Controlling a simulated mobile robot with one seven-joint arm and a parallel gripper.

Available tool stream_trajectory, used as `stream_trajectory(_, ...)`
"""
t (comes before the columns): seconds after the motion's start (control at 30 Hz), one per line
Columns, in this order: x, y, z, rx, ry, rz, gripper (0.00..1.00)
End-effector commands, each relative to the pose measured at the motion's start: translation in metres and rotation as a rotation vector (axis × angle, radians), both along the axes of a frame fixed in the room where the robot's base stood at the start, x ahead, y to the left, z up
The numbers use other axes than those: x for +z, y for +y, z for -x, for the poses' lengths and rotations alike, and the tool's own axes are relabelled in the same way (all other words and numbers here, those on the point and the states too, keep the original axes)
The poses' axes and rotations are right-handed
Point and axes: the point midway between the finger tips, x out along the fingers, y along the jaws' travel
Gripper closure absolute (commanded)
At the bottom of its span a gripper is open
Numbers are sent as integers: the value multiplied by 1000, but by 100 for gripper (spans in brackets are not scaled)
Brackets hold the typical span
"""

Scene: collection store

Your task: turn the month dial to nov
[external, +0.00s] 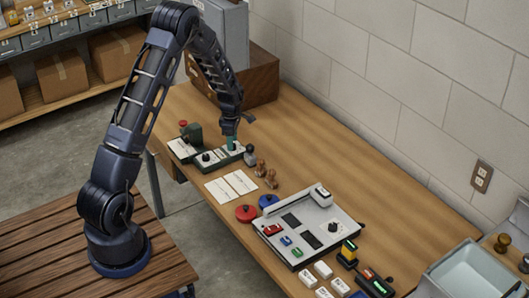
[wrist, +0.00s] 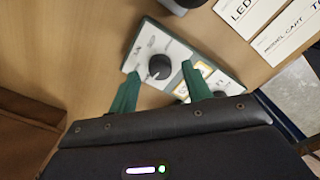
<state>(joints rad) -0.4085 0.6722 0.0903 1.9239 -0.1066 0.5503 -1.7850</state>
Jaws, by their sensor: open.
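A narrow grey-white panel with a dark green edge (wrist: 148,37) carries a black round dial (wrist: 158,66) with a pale pointer mark. The lettering around the dial is too small to read. My gripper (wrist: 161,75) is open, with one green finger to each side of this dial and nothing held. Another dark knob (wrist: 183,91) on the same panel is partly hidden by the right finger. In the external view my gripper (external: 232,143) is low over the far right part of the panel; a black knob (external: 206,157) shows on its left part.
A dark green stamping device (external: 193,134) stands behind the panel. Wooden-handled stamps (external: 261,168) stand close on the right, and white cards (external: 231,186) lie in front. The table's back right is clear.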

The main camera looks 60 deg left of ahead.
Motion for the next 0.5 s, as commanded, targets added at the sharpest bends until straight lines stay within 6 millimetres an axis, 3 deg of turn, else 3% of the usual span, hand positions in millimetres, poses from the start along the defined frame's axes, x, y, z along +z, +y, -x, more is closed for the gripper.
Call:
stream_trajectory(0.2,-13,0,0,1,-1,1,51)
stream_trajectory(0.47,-14,0,0,1,-1,1,51)
stream_trajectory(0.5,-14,0,0,1,-1,1,55)
